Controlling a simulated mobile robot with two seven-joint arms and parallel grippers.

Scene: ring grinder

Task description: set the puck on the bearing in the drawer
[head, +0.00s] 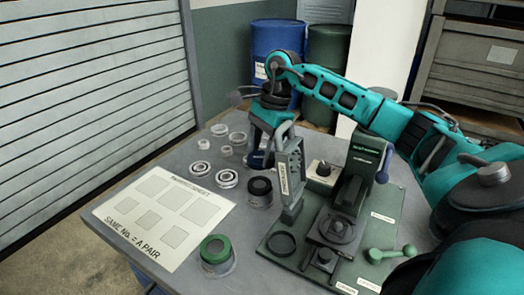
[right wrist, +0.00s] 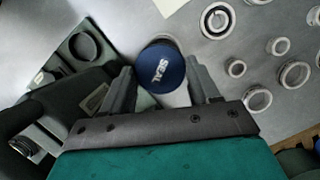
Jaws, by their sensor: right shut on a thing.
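My right gripper (head: 262,148) is over the table, behind the grinder's upright grey plate. It is shut on a blue-topped cylinder (right wrist: 161,72) marked SEAL, which sits between the fingers in the right wrist view. In the head view only a little of its blue shows. A black-topped round piece (head: 260,188) and a green-topped one (head: 216,252) stand nearer the front. I cannot tell which piece is the puck. No drawer with a bearing is clearly visible. My left gripper is not in view.
The green grinder (head: 362,165) stands on a green base plate (head: 398,235) with a black ring (head: 280,244) and a green dumbbell-shaped part (head: 390,253). A white sheet (head: 160,249) with printed squares lies at the left. Several small rings lie toward the back left.

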